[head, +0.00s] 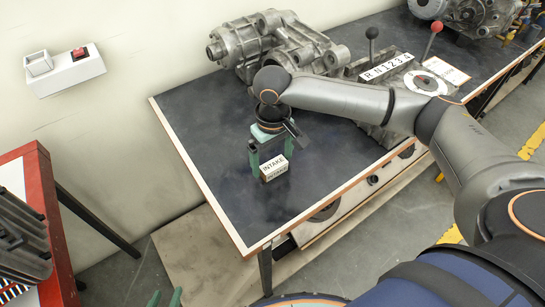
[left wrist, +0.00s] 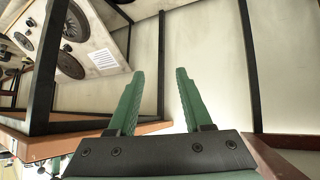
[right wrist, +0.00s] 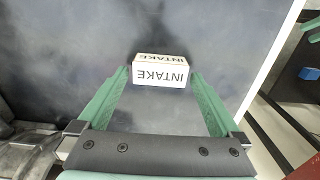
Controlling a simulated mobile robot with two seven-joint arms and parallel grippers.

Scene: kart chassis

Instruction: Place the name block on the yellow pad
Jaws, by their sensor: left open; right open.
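The name block (head: 274,169) is a small white block marked INTAKE, lying on the dark tabletop. My right gripper (head: 271,161) points down at it, open, with one green finger on each side. In the right wrist view the block (right wrist: 161,75) sits between the fingertips; I cannot tell whether they touch it. My left gripper (head: 165,298) is open and empty, low in front of the table, with only its tips in the head view. Its spread fingers show in the left wrist view (left wrist: 160,72). I see no yellow pad in these frames.
The dark table (head: 205,120) has a wooden edge and clear room left of the block. A metal gearbox (head: 265,42) stands at the back. A shifter plate (head: 388,67) with a red-knobbed lever (head: 436,27) lies behind my right arm. A red cabinet (head: 42,190) stands at left.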

